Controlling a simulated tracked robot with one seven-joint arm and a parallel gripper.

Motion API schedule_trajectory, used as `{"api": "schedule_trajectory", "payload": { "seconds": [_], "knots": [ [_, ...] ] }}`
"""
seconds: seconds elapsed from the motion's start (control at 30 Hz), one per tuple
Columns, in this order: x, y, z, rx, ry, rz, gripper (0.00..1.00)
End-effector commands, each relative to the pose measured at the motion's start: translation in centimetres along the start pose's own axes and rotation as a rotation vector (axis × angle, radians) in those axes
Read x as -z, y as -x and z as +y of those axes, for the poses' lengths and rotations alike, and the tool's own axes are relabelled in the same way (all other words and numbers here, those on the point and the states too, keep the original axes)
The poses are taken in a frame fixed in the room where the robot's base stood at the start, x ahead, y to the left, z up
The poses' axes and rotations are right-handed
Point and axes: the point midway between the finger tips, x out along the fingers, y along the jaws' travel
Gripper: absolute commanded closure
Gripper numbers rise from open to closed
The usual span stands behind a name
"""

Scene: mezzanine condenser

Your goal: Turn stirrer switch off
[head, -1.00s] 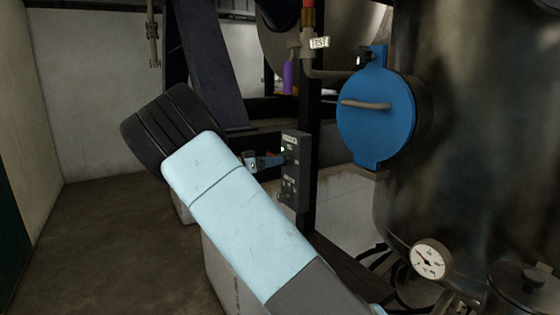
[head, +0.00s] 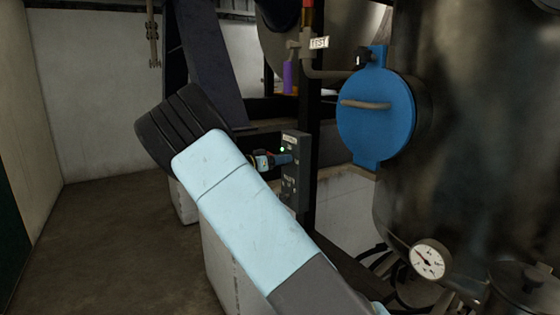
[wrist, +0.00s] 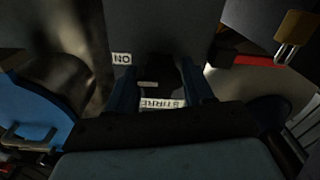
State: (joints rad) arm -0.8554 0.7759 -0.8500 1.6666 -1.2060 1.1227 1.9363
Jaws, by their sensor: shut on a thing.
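The stirrer switch (wrist: 160,76) is a dark knob on a grey control box (head: 296,196). In the wrist view it sits between the two blue fingers of my gripper (wrist: 162,88), above a partly covered label reading "STIRRE". An "ON" label shows to the left of the fingers in that view. My gripper (head: 288,159) reaches the upper part of the box from the left in the head view and is shut on the switch. The fingers mostly hide the knob there, so its exact angle is hard to tell. A green lamp (head: 282,149) is lit beside the fingers.
A dark post stands right behind the box. A blue round hatch (head: 376,118) with a handle is on the large dark tank (head: 465,140) to the right. A pressure gauge (head: 428,260) sits low at the tank. The floor at left (head: 110,230) is clear.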

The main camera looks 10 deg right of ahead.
Motion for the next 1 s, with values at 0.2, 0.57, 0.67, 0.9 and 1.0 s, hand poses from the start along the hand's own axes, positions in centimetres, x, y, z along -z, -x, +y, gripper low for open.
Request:
{"api": "schedule_trajectory", "payload": {
  "seconds": [0.2,0.57,0.67,0.9,1.0],
  "knots": [
    [0.05,0.04,-0.07,0.002,-0.001,0.001,0.76],
    [0.09,0.04,-0.12,0.003,0.033,0.001,0.79],
    [0.11,0.04,-0.13,0.003,0.044,0.001,0.79],
    [0.15,0.03,-0.19,0.003,0.119,0.002,0.79],
    [0.16,0.01,-0.23,0.003,0.182,0.002,0.79]
  ]
}}
